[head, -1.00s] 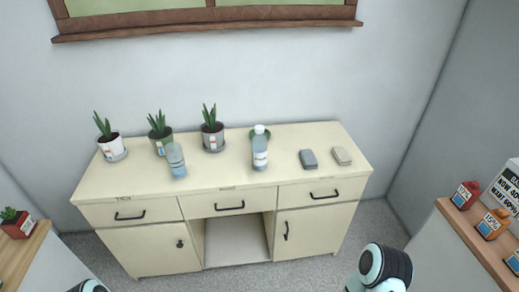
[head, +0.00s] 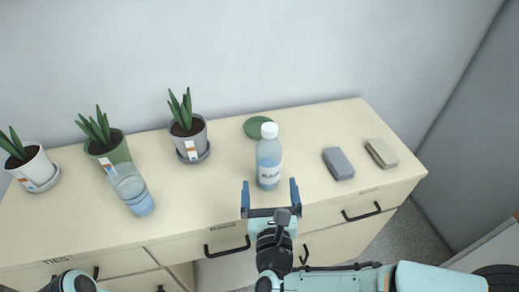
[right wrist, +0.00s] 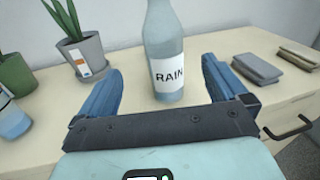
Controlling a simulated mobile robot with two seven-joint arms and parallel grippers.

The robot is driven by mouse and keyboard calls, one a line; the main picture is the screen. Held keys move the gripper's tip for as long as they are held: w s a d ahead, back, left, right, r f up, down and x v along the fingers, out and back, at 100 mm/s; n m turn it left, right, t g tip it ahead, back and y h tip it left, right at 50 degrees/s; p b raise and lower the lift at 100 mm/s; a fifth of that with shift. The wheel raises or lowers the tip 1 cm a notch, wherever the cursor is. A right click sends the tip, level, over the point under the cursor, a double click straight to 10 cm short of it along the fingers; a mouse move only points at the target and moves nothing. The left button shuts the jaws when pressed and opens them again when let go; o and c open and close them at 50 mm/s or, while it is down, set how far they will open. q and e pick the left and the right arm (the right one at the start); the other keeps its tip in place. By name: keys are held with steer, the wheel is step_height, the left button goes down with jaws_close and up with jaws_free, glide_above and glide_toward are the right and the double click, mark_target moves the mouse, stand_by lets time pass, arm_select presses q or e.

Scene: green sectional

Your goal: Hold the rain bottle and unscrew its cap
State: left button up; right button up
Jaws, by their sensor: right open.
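The rain bottle (head: 269,160) stands upright on the cream cabinet top, with a white cap (head: 269,130) and a white label reading RAIN. In the right wrist view the bottle (right wrist: 164,50) stands beyond the fingers, between their lines, with its cap out of frame. My right gripper (head: 270,194) is open and empty, just in front of the bottle and apart from it. My left arm shows only as a dark and teal part at the bottom left of the head view; its fingers are not visible.
Potted plants (head: 187,130) line the back left. A green round item (head: 257,127) lies behind the rain bottle. A grey block (head: 338,163) and a beige block (head: 381,153) lie to its right. Drawer handles (head: 361,212) jut out in front.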

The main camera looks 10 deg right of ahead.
mark_target(269, 160)
steer(key=shift+m, duration=0.4)
steer(key=w, duration=0.2)
steer(key=w+d, duration=0.1)
steer(key=w, duration=0.1)
steer(key=w+r, duration=0.1)
steer(key=w, duration=0.1)
steer(key=shift+w+d+p, duration=0.3)
steer(key=shift+w, duration=0.05)
steer(key=shift+w+d+f+p, duration=0.1)
steer(key=shift+w+d, duration=0.1)
steer(key=shift+w, duration=0.8)
steer(key=shift+w+d+p, duration=0.15)
steer(key=shift+w+d, duration=0.1)
steer(key=shift+w, duration=0.8)
steer(key=shift+w+d+f+p, duration=0.1)
steer(key=shift+w+d, duration=0.1)
steer(key=shift+w, duration=0.8)
steer(key=c, duration=1.2)
arm_select(q)
steer(key=shift+s+d+r+g, duration=0.3)
steer(key=shift+s+d+r, duration=0.1)
steer(key=shift+s+r, duration=0.3)
arm_select(e)
steer(key=shift+r, duration=0.1)
steer(key=shift+c, duration=0.2)
arm_select(q)
steer(key=shift+s, duration=0.1)
arm_select(e)
steer(key=shift+r, duration=0.15)
